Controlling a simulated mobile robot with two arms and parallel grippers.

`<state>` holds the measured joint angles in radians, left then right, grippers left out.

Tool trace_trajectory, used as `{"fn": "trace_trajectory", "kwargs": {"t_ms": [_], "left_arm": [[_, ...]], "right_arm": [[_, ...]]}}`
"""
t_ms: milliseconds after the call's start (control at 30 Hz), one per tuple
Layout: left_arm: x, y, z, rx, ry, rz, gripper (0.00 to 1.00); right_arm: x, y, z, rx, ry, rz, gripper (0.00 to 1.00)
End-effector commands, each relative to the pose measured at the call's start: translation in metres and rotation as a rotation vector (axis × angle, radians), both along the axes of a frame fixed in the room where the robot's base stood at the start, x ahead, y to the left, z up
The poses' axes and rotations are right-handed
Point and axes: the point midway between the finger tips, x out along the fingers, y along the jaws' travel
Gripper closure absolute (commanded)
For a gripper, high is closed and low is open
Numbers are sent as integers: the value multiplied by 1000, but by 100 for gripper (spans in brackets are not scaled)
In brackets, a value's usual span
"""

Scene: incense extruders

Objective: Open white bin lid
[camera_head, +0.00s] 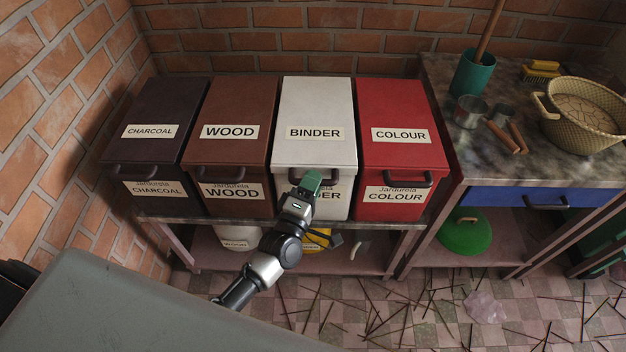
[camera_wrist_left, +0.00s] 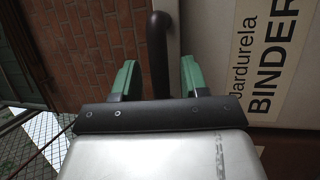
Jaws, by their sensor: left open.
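The white bin (camera_head: 285,190) is labelled BINDER and stands third from the left in a row of bins. Its white lid (camera_head: 318,100) is shut. My left gripper (camera_head: 312,182) is at the lid's front edge and covers most of the handle and part of the front label. In the left wrist view the green fingers (camera_wrist_left: 158,78) are open, and the dark handle (camera_wrist_left: 158,45) shows in the gap between them. I cannot tell how deep it sits or whether a finger touches it. The front label (camera_wrist_left: 265,60) is at the right there. My right gripper is not in view.
The charcoal bin (camera_head: 152,115), brown wood bin (camera_head: 228,105) and red colour bin (camera_head: 400,105) stand close beside it, lids shut. A brick wall (camera_head: 240,42) is behind. A counter (camera_head: 440,75) with a basket (camera_head: 582,110) is at the right. Sticks litter the floor.

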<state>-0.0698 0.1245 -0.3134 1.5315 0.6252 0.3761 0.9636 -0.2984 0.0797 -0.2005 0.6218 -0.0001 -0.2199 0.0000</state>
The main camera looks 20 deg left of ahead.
Motion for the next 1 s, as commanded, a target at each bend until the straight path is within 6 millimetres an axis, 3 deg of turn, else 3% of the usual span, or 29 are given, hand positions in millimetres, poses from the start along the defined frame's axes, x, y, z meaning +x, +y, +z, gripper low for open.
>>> {"fn": "trace_trajectory", "kwargs": {"t_ms": [367,633,1000], "left_arm": [[6,-1,1,0,1,0,58],[5,-1,1,0,1,0,99],[5,-1,9,0,0,0,100]], "right_arm": [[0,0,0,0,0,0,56],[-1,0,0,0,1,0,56],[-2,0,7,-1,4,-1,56]]}}
